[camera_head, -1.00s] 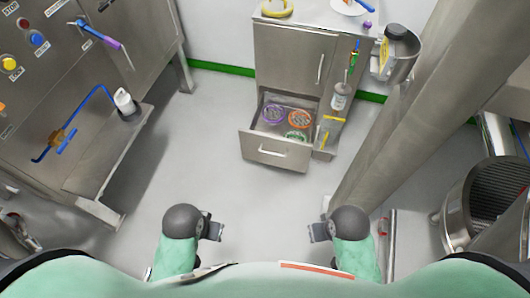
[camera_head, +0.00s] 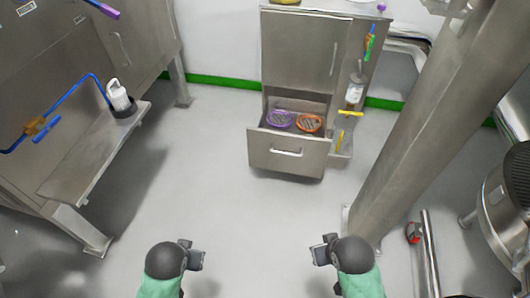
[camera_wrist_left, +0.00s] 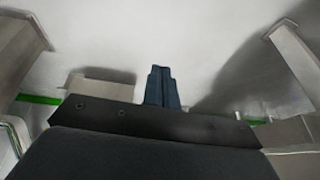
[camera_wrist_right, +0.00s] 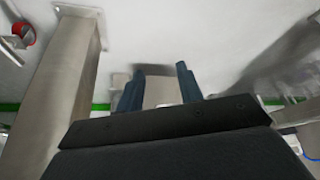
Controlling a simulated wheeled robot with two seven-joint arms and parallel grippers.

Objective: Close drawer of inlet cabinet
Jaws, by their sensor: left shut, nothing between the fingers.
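The grey steel inlet cabinet (camera_head: 300,50) stands against the back wall in the head view. Its bottom drawer (camera_head: 287,153) is pulled out, with a light bar handle (camera_head: 286,153) on its front. A purple round item (camera_head: 279,120) and an orange one (camera_head: 309,123) lie inside. My left gripper (camera_head: 200,257) is in front of the drawer, to its left and well apart from it. Its fingers are together in the left wrist view (camera_wrist_left: 160,86). My right gripper (camera_head: 316,252) is also apart from the drawer. Its fingers are spread and empty in the right wrist view (camera_wrist_right: 160,90).
A steel bench ledge (camera_head: 95,155) with a white bottle (camera_head: 118,95) is at the left. A thick steel column (camera_head: 430,120) stands at the right. Tools and a bottle hang on the cabinet's right side. The floor (camera_head: 220,190) before the drawer is clear.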

